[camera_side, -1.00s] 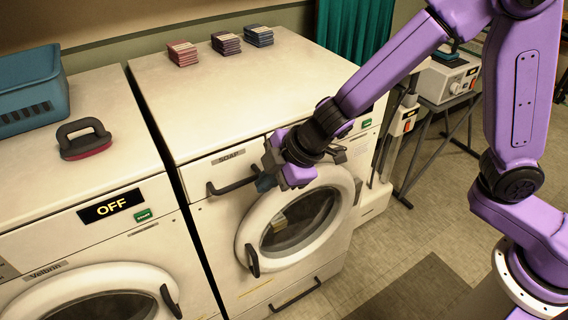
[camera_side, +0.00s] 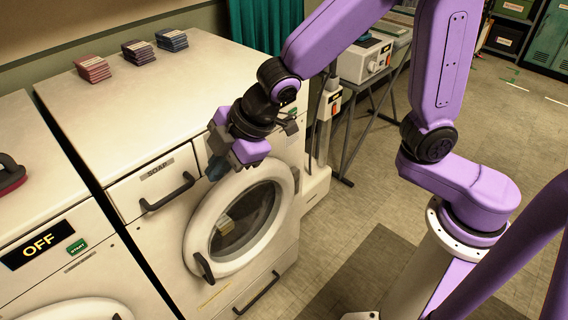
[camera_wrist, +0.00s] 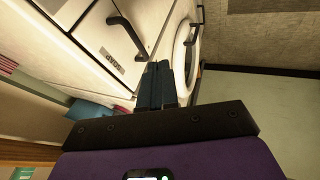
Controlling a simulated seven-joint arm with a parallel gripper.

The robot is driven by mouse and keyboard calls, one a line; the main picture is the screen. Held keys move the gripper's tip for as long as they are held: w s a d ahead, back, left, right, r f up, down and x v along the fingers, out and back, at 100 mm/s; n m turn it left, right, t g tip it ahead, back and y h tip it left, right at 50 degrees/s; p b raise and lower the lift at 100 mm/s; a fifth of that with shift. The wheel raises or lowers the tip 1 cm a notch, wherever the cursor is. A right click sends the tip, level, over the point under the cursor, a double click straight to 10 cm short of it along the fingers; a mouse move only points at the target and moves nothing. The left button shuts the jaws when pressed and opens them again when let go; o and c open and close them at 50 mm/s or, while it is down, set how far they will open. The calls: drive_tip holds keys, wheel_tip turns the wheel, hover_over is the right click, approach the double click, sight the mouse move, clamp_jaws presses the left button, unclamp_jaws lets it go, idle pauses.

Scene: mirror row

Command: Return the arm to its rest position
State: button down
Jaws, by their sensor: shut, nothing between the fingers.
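My gripper (camera_side: 216,171) is in front of the right-hand washing machine (camera_side: 130,110), just above its round door (camera_side: 244,228) and right of the soap drawer (camera_side: 158,185) handle. Its fingers are together with nothing between them; this shows in the wrist view (camera_wrist: 155,84) too. The soap drawer and the round door both look shut. A small yellowish thing shows dimly behind the door glass. I cannot tell exactly how far the fingertips are from the machine's front.
Stacks of red (camera_side: 93,68), dark (camera_side: 138,52) and blue (camera_side: 172,40) packets stand on the machine top. A left machine (camera_side: 45,190) reads OFF. Behind my arm are a small table with a device (camera_side: 364,60) and a white stand (camera_side: 318,178). Open floor lies to the right.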

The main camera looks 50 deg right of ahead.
drive_tip(key=s+d+m+g+h, duration=0.3)
drive_tip(key=s+d+m+g, duration=0.1)
drive_tip(key=s+d, duration=1.7)
drive_tip(key=shift+s+d+g+h, duration=0.15)
drive_tip(key=shift+d+g+h, duration=0.25)
drive_tip(key=shift+d, duration=0.65)
